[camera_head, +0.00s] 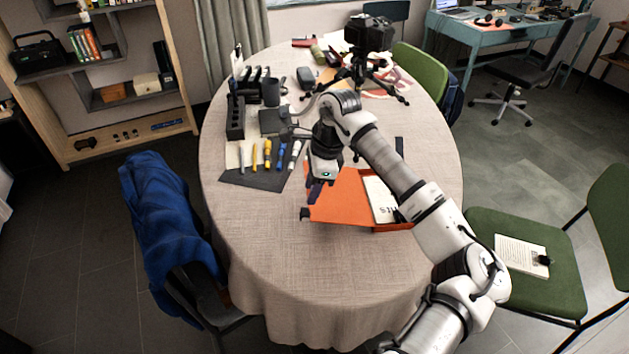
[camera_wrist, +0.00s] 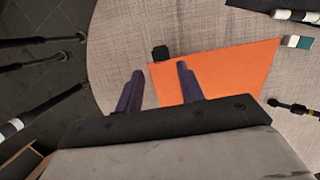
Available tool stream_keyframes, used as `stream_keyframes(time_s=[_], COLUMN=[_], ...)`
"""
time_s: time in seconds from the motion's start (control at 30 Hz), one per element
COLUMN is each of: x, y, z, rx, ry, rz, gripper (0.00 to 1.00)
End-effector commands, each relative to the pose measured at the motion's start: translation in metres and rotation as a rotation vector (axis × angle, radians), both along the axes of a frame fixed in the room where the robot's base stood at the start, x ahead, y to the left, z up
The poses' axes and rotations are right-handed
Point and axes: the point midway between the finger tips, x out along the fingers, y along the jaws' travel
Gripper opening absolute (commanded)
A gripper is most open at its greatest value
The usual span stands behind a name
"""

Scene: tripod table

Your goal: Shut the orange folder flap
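The orange folder lies open on the table. Its orange flap (camera_head: 340,202) spreads to the left, and a white page (camera_head: 380,200) with dark print lies in the right part. A black tab (camera_head: 305,214) sits at the flap's near left corner; the tab (camera_wrist: 160,53) and flap (camera_wrist: 228,68) also show in the wrist view. My gripper (camera_head: 318,191) is low over the flap's left edge. In the wrist view its fingers (camera_wrist: 160,68) are apart, one over the tablecloth and one over the orange flap. Whether they touch the flap cannot be told. My arm hides part of the folder.
A dark mat (camera_head: 250,181) with several markers lies left of the folder. A black organizer (camera_head: 235,118), a cup (camera_head: 270,92) and a camera on a tripod (camera_head: 368,35) stand farther back. The near tablecloth (camera_head: 300,270) is clear. Chairs surround the table.

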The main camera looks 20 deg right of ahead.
Motion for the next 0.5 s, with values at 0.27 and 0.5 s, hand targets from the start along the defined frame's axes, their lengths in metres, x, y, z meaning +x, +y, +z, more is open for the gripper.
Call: stream_keyframes(time_s=[0.27, 0.5], x=[0.002, 0.004], y=[0.007, 0.012], z=[-0.032, -0.054], rx=[0.0, -0.001], ry=[0.001, 0.0], rz=[-0.001, -0.001], gripper=[0.38, 0.38])
